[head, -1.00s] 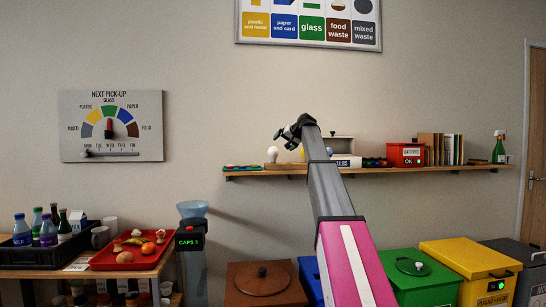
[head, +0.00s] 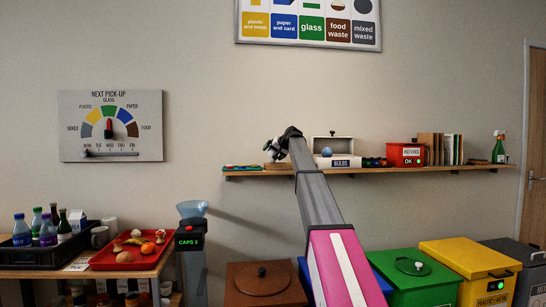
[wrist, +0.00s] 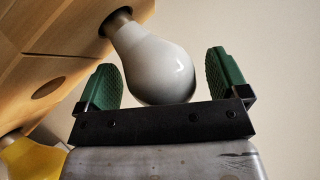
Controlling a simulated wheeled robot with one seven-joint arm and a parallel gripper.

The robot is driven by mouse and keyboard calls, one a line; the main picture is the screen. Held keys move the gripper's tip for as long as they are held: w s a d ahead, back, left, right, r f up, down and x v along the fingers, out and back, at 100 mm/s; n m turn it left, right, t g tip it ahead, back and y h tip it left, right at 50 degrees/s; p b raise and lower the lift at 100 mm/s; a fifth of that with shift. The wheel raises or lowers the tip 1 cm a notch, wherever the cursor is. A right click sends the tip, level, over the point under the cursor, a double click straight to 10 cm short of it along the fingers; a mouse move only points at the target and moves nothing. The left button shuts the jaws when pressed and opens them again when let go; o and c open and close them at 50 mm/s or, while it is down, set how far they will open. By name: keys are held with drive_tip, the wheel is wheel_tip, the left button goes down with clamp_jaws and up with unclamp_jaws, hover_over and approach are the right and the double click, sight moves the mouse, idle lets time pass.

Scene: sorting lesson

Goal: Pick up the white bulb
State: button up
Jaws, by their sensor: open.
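The white bulb (wrist: 158,68) stands by its metal base in a wooden holder (wrist: 45,48), as the wrist view shows. My gripper (wrist: 172,80) is open, with one green ribbed finger on each side of the bulb's round glass. A gap shows between the glass and the right finger; the left finger is close to it. In the head view, my gripper (head: 278,149) is at the left part of the wall shelf, in front of the bulb, which I cannot make out there.
A box labelled BULBS (head: 341,162) with a blue ball-like thing at its front stands right of my gripper on the shelf (head: 455,169). A coloured flat item (head: 240,168) lies to the left. A red box (head: 406,155) and books stand farther right.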

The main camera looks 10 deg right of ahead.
drive_tip(key=c, duration=0.8)
drive_tip(key=shift+c, duration=0.3)
drive_tip(key=shift+r, duration=0.15)
